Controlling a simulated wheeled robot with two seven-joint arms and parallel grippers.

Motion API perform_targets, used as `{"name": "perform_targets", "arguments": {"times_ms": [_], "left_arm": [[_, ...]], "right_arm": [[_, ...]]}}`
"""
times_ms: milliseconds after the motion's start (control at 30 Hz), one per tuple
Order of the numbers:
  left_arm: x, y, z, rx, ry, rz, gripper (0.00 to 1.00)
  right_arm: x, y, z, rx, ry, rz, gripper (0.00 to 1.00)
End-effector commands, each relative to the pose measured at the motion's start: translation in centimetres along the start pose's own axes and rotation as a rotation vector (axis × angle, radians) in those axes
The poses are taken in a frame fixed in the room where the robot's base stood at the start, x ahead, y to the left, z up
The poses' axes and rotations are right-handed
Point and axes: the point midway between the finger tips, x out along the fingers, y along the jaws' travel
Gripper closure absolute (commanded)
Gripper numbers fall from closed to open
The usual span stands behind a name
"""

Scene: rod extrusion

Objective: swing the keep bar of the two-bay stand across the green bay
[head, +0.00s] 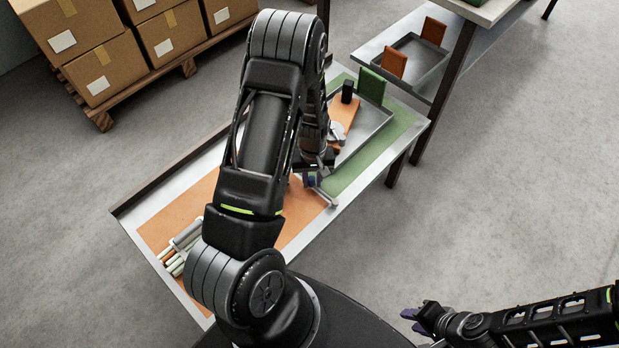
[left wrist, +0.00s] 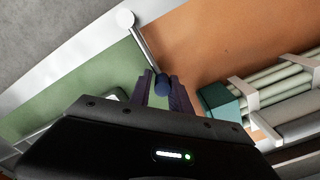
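The keep bar (left wrist: 145,46) is a thin metal rod running from a pale round pivot (left wrist: 126,18) near the stand's edge to a dark blue knob (left wrist: 162,86). It lies roughly along the border of the green bay (left wrist: 65,100) and the orange bay (left wrist: 220,35). My left gripper (left wrist: 162,80) has its purple fingers closely around the knob and looks shut on it. In the head view the left gripper (head: 311,180) is partly hidden by my arm, and the bar's pivot end (head: 334,203) shows beside it. My right gripper (head: 409,316) is low at the right, away from the stand; its opening is unclear.
A grey tray (head: 378,128) with a green panel (head: 372,86) stands on the green bay. A bundle of rods (head: 180,248) lies on the orange bay. Another tray (head: 412,72) with orange panels is on a shelf behind. Boxes on a pallet (head: 104,118) stand at the back left.

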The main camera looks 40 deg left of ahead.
Motion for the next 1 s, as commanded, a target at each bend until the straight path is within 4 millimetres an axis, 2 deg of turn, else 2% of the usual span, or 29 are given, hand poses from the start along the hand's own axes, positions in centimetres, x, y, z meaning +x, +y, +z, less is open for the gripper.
{"name": "perform_targets", "arguments": {"times_ms": [1000], "left_arm": [[0.0, 1.3, -0.9, 0.000, -0.001, 0.000, 0.77]], "right_arm": [[0.4, 0.2, 0.0, 0.000, 0.000, 0.000, 0.69]]}}
